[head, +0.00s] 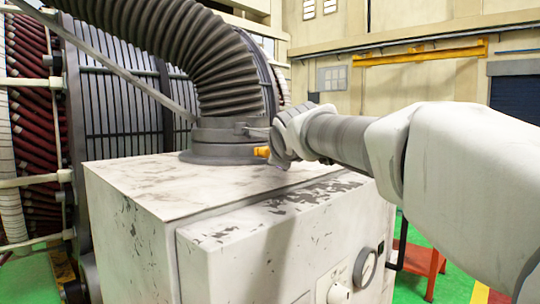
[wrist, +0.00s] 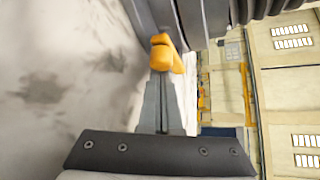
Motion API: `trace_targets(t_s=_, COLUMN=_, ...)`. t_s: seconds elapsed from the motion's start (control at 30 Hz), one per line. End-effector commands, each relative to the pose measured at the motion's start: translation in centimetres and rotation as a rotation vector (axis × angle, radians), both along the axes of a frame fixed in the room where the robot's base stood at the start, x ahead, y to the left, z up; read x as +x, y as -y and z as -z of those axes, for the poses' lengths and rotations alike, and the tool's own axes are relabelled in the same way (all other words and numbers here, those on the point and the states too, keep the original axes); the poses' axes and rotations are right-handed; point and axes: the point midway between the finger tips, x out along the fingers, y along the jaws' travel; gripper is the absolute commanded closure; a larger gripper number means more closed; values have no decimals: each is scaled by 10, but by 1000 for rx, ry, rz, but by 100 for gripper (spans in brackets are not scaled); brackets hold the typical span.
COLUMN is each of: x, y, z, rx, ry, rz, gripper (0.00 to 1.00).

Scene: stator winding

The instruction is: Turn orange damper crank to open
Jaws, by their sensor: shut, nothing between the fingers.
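The orange damper crank (head: 262,152) sticks out from the grey collar (head: 215,135) at the foot of the ribbed hose, just above the white cabinet top. In the wrist view the crank (wrist: 166,55) is a rounded orange knob straight ahead of my fingertips. My gripper (wrist: 161,80) is shut with its two fingers together and empty. Its tips are at or very near the crank's near side; I cannot tell if they touch. In the head view my wrist comes in from the right and hides most of the fingers.
The scuffed white cabinet (head: 130,185) lies close below my gripper. The thick ribbed hose (head: 185,60) rises above the collar. A large stator with red windings (head: 30,110) stands at the left. A red stand (head: 420,262) is on the floor at right.

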Motion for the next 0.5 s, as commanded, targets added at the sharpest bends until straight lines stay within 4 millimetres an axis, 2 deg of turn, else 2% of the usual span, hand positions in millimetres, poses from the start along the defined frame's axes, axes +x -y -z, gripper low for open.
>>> trace_targets(t_s=0.5, x=0, y=-7, z=-4, rx=0, ry=0, rz=0, gripper=100)
